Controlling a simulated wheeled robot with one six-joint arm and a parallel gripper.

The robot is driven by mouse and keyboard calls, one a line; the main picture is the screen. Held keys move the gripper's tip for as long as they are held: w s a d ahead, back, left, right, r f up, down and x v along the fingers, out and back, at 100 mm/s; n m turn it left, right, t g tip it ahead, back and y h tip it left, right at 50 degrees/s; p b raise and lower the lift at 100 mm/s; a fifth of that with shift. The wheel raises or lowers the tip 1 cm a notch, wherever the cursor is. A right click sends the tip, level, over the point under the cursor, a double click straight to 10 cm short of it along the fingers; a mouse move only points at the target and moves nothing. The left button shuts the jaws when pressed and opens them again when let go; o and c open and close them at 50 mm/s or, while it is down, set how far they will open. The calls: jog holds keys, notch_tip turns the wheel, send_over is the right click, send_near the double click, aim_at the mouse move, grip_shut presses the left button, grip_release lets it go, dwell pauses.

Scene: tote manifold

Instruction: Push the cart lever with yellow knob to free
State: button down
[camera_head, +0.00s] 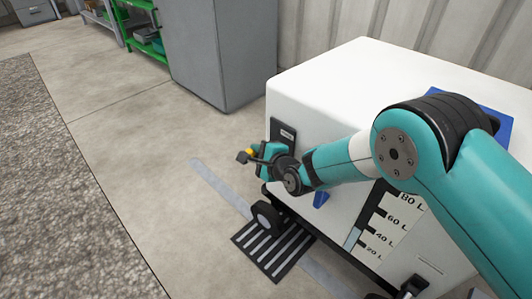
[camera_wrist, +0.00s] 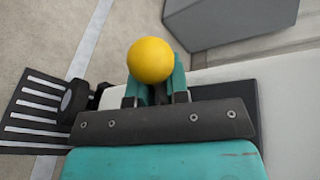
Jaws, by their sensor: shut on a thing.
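The yellow knob (camera_wrist: 150,60) of the cart lever shows between the two teal fingers of my gripper (camera_wrist: 155,82) in the wrist view. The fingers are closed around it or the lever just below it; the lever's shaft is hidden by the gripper. A black plate (camera_head: 283,134) with a small label is on the cart's end beside the gripper.
A black wheel (camera_head: 265,215) and a black-and-white striped floor grate (camera_head: 272,250) lie below the gripper. A grey cabinet (camera_head: 215,50) and a green shelf (camera_head: 135,25) stand behind. The floor to the left is clear up to a grey mat (camera_head: 45,180).

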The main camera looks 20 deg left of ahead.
jog(key=shift+s+a+f, duration=0.15)
jog(key=shift+s, duration=0.25)
jog(key=c, duration=1.1)
grip_release()
jog(key=shift+w, duration=0.15)
jog(key=shift+d+r, duration=0.2)
jog(key=p+v, duration=0.3)
jog(key=v, duration=1.4)
